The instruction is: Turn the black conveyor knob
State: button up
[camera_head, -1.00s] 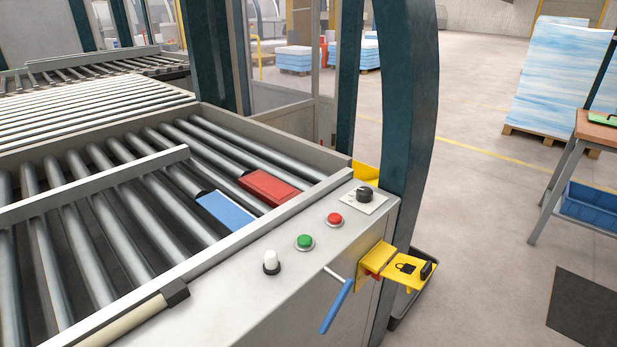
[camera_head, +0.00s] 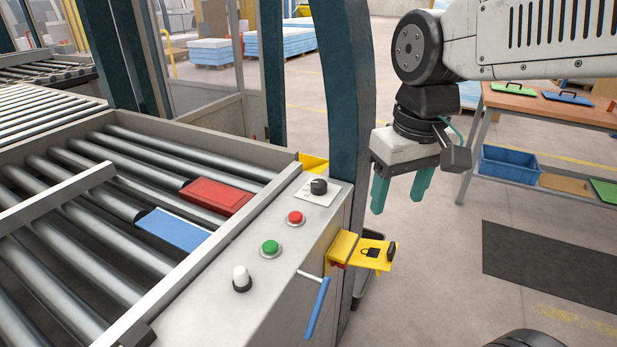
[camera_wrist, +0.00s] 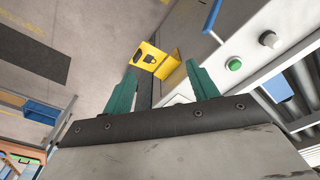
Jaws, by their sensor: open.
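The black conveyor knob (camera_head: 319,186) sits on a white plate at the far end of the conveyor's grey control panel (camera_head: 216,300). My gripper (camera_head: 398,200) is open and empty, with teal fingers pointing down. In the head view it is to the right of the knob, beyond the dark green post, and apart from it. In the wrist view my gripper (camera_wrist: 160,82) has its fingers spread, with the yellow bracket beyond their tips. I cannot make out the black knob in the wrist view.
A red button (camera_head: 295,218), a green button (camera_head: 270,248) and a white-topped knob (camera_head: 241,279) line the panel. A yellow lock bracket (camera_head: 362,250) and a blue-handled lever (camera_head: 317,308) stick out from its side. The dark green post (camera_head: 347,100) stands close to the knob. Open floor lies right.

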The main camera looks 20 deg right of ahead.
jog(key=w+a+n, duration=0.1)
jog(key=w+a, duration=0.1)
jog(key=w, duration=1.1)
jog(key=n+g, duration=0.1)
jog(key=n, duration=0.1)
send_over(319, 182)
notch_tip(319, 182, down, 6)
jog(key=shift+s+r, duration=0.15)
notch_tip(319, 182, down, 8)
jog(key=shift+r, duration=0.15)
jog(key=shift+c, duration=0.3)
jog(key=c, duration=0.9)
